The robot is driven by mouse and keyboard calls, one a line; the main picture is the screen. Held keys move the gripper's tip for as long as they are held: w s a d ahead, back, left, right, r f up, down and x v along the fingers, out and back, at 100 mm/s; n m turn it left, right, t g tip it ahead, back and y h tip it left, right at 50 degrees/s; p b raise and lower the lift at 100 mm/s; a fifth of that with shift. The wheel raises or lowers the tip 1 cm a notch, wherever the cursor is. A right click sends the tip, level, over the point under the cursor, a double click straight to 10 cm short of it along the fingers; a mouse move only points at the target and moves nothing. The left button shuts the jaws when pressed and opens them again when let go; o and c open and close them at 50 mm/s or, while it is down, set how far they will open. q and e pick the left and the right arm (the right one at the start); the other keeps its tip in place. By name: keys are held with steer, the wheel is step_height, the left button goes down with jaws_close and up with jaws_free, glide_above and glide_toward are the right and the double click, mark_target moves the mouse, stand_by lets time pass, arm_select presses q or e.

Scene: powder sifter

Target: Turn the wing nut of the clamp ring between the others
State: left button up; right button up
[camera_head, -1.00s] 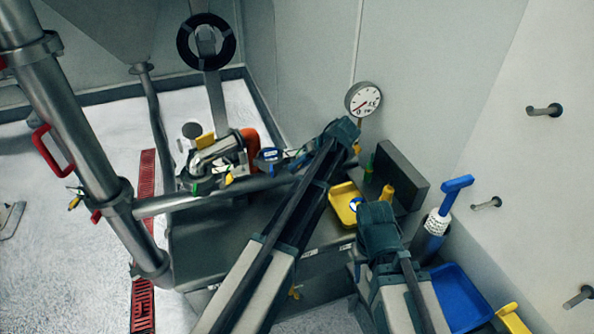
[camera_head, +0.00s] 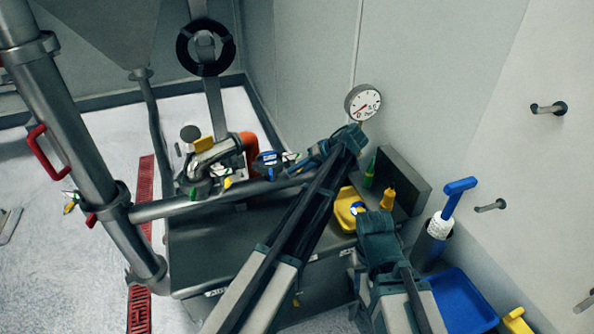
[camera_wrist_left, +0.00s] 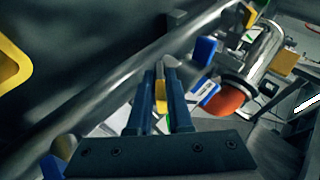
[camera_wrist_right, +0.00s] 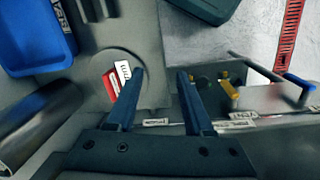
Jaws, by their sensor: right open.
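A horizontal steel pipe (camera_head: 165,209) runs across the bench. Clamp hardware with blue and silver parts (camera_head: 268,160) sits beside an orange tube end (camera_head: 249,155). My left gripper (camera_head: 293,163) reaches in from the right, close to this hardware. In the left wrist view its fingers (camera_wrist_left: 163,72) are close together, with a small yellow and silver piece between or just behind the tips. I cannot tell whether they grip it. The wing nut is not clearly made out. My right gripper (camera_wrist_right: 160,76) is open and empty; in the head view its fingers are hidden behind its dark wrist.
A yellow tray (camera_head: 347,207), a green bottle (camera_head: 370,170) and a yellow bottle (camera_head: 388,198) stand on the bench. A gauge (camera_head: 363,102) is behind my left wrist. A blue bin (camera_head: 462,302) is at the lower right. A thick steel pipe (camera_head: 75,140) stands at the left.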

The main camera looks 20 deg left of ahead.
arm_select(q)
steer(key=shift+o, duration=1.4)
steer(key=shift+r, duration=0.1)
steer(key=shift+w+d+r+p, duration=0.1)
steer(key=shift+d+r+p, duration=0.2)
steer(key=shift+p, duration=0.15)
arm_select(e)
steer(key=shift+r, duration=0.4)
arm_select(q)
steer(key=p+v, duration=0.8)
steer(key=v, duration=0.5)
arm_select(e)
step_height(320, 180, up, 8)
steer(key=shift+r, duration=0.25)
arm_select(q)
steer(key=shift+f, duration=0.2)
